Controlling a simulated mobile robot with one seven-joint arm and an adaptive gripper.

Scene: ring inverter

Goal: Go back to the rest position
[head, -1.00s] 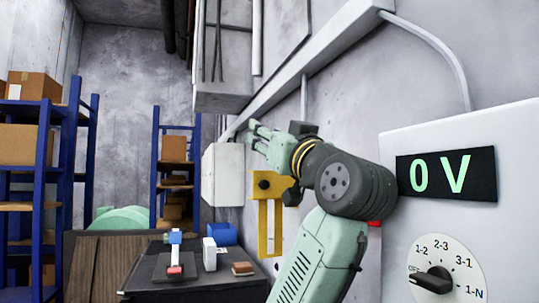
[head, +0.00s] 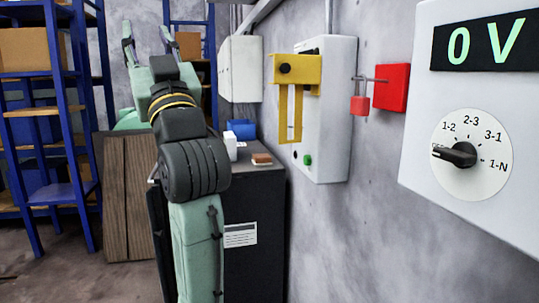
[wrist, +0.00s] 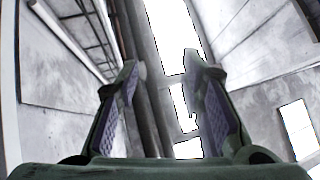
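My gripper (head: 147,42) is raised at the upper left of the head view, in front of the shelving and clear of the wall panels. Its two fingers are spread apart and point up. In the wrist view my gripper (wrist: 162,75) is open with nothing between the fingers; the upper walls and bright openings show beyond. My arm stands upright in front of the dark cabinet and hides part of it.
A white box with a yellow bracket (head: 308,67) is on the right wall. A red padlock (head: 360,105) hangs beside a red box (head: 391,87). The meter (head: 485,45) reads 0 V above a black knob (head: 460,155). Items stand on the dark cabinet (head: 262,225).

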